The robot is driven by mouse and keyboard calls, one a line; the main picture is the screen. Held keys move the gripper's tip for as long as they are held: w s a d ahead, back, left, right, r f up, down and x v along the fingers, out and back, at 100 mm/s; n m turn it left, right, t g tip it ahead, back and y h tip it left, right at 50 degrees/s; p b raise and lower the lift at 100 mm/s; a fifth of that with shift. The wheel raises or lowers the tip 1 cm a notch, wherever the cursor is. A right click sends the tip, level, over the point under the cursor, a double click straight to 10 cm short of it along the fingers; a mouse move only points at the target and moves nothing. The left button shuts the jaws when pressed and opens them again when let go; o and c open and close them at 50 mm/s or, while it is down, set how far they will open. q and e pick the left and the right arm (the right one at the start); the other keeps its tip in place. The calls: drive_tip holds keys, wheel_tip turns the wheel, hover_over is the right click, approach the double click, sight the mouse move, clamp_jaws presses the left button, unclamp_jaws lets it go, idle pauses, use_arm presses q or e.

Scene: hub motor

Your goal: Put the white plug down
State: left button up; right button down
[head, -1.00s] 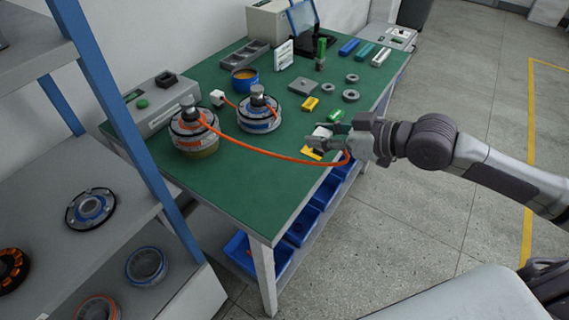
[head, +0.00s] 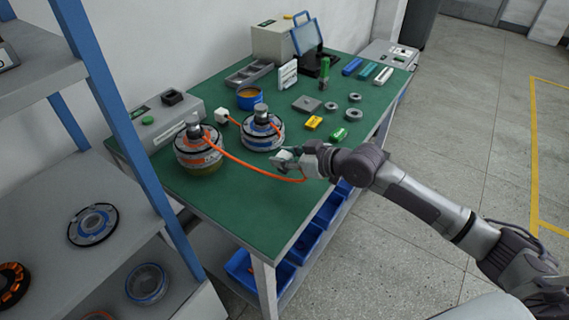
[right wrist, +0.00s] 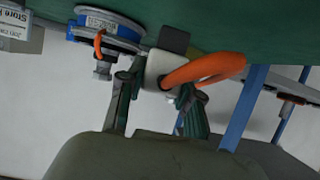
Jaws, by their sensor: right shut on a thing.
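The white plug (right wrist: 153,70) is between the fingers of my right gripper (right wrist: 157,84), with an orange cable (right wrist: 205,69) running from it. In the head view my right gripper (head: 284,158) is shut on the plug over the front middle of the green table, right of the motors. I cannot tell whether the plug touches the table. The cable (head: 245,166) runs to the left hub motor (head: 199,153). The right hub motor (head: 262,133) stands close behind the gripper; a blue-banded motor (right wrist: 108,27) shows in the wrist view. My left gripper is out of view.
A second white plug (head: 222,117) lies between the motors. A yellow block (head: 313,122), a green block (head: 338,134) and grey rings (head: 355,98) lie to the right. The green table (head: 240,205) is clear in front. A shelf post (head: 125,120) stands at left.

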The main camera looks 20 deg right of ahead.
wheel_tip(320, 180, down, 3)
drive_tip(key=shift+r, duration=0.2)
drive_tip(key=shift+f, duration=0.15)
drive_tip(key=c, duration=0.8)
unclamp_jaws()
